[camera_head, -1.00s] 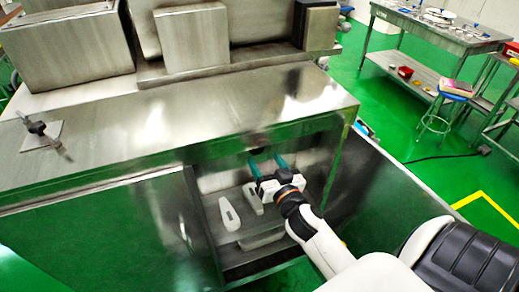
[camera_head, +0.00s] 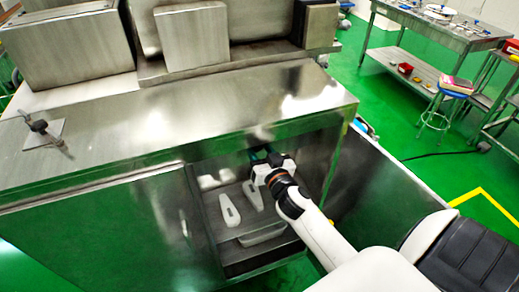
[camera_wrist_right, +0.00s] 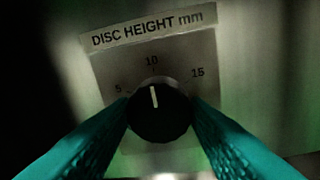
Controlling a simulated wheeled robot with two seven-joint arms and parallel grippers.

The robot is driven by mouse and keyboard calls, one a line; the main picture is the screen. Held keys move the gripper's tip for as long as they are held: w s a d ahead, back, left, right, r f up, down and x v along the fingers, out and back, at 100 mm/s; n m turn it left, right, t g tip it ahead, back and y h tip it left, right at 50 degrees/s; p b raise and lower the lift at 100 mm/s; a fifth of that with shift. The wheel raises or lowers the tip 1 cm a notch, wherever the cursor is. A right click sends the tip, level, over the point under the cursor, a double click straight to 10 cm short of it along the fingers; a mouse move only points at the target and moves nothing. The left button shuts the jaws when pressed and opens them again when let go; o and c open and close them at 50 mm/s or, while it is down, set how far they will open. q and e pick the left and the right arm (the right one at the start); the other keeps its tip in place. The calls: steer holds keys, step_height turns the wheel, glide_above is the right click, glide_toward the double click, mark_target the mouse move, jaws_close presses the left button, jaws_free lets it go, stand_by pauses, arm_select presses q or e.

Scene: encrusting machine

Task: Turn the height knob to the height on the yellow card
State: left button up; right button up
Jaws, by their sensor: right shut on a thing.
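The black height knob (camera_wrist_right: 160,115) sits on a plate labelled DISC HEIGHT mm (camera_wrist_right: 148,29) in the right wrist view. Its white line points almost straight up, close to the 10, with 5 at left and 15 at right. My right gripper (camera_head: 261,154) reaches into the open bay under the machine's top. Its teal fingers are closed on both sides of the knob, hiding part of the knob's sides. In the head view the knob is hidden under the top edge. I cannot make out a yellow card. My left gripper is out of view.
The machine's steel top (camera_head: 180,115) overhangs the bay. Two pale slotted parts (camera_head: 229,211) and a pale block (camera_head: 262,234) lie on the bay's shelf. A black-knobbed clamp (camera_head: 39,127) stands on the top at left. A stool (camera_head: 447,95) and a bench are at the far right.

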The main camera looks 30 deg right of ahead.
steer(key=n+p, duration=0.2)
steer(key=n, duration=0.9)
steer(key=n+g+h+p, duration=0.1)
steer(key=n+p, duration=0.2)
steer(key=n, duration=0.8)
steer(key=shift+a+n, duration=0.15)
steer(key=shift+n, duration=0.25)
stand_by(0.5)
steer(key=o, duration=1)
